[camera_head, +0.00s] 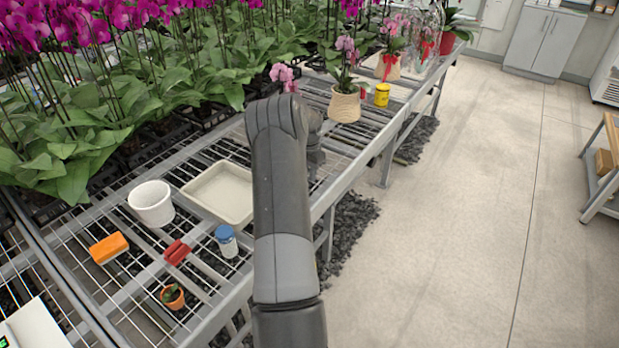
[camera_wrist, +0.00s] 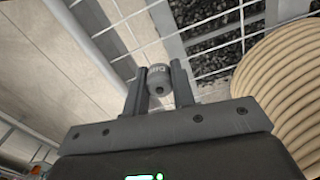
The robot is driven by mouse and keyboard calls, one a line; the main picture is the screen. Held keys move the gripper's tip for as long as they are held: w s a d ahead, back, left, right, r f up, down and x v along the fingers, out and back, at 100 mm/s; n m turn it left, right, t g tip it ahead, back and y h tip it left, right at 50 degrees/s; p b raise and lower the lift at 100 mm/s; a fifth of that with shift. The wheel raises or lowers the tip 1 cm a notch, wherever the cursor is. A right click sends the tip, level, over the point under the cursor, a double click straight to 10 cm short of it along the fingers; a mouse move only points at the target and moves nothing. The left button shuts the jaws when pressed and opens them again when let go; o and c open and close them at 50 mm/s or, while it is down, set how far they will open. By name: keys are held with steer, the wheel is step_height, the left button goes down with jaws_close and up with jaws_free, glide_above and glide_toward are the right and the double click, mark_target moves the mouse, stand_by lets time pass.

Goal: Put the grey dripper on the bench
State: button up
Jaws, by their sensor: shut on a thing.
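My gripper (camera_wrist: 160,74) shows in the wrist view, its two fingers closed around the grey dripper (camera_wrist: 157,84). The dripper is a small grey knobbed piece with a dark hole in its end and faint lettering on its side. The bench (camera_wrist: 165,22) is a grey metal frame with a wire mesh top, and it lies beyond the fingertips. I cannot tell whether the dripper touches the mesh. In the head view the bench (camera_head: 330,203) runs from lower left to upper right. There my own arm hides the gripper and the dripper.
A woven pot (camera_wrist: 285,85) stands close right of the gripper; in the head view it holds a pink orchid (camera_head: 345,104). A yellow tin (camera_head: 382,95), beige tray (camera_head: 215,192), white pot (camera_head: 152,204) and blue-lidded jar (camera_head: 227,241) stand on the bench.

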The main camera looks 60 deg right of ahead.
steer(key=shift+f, duration=1.15)
steer(key=shift+f, duration=0.15)
steer(key=o, duration=1)
steer(key=shift+c, duration=0.2)
